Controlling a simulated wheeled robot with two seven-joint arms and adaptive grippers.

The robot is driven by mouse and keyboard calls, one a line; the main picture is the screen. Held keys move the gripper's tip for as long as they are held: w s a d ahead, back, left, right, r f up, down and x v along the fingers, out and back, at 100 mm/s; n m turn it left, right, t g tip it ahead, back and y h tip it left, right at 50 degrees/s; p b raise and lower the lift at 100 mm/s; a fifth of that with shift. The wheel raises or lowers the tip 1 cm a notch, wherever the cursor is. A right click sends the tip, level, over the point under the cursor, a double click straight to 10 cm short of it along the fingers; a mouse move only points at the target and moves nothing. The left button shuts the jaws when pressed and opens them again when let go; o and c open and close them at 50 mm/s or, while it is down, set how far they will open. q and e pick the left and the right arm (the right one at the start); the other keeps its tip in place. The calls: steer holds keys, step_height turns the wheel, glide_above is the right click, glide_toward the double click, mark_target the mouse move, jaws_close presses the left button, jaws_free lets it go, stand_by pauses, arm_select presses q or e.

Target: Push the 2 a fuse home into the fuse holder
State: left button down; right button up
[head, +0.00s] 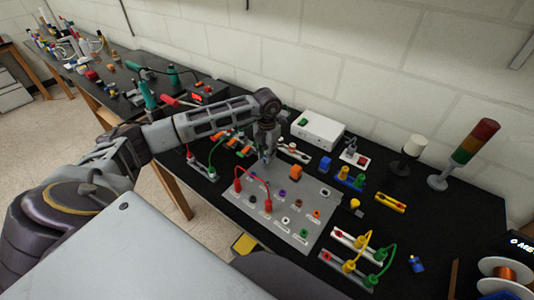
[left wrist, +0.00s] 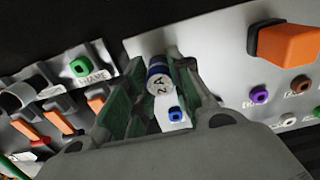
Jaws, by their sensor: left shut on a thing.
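My left gripper (head: 266,160) points down over the back left part of a grey panel (head: 312,189). In the left wrist view its fingers (left wrist: 158,90) are shut on a small cylindrical fuse (left wrist: 158,82), dark blue and white, marked 2A. In the head view the gripper hides the fuse. The fuse holder does not show clearly. I cannot tell whether the fuse's far end sits in it or is above it. My right gripper is not in view.
The panel carries coloured sockets, a red lead (head: 237,184) and an orange block (head: 295,173). Orange-lever terminals (head: 243,150) stand left of the gripper. A white box (head: 318,130) is behind. A signal tower (head: 474,143) and yellow and green leads (head: 380,255) are to the right.

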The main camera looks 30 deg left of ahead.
arm_select(q)
steer(key=shift+f, duration=0.2)
steer(key=c, duration=1.2)
jaws_free()
steer(key=shift+r, duration=0.1)
steer(key=shift+r, duration=5.95)
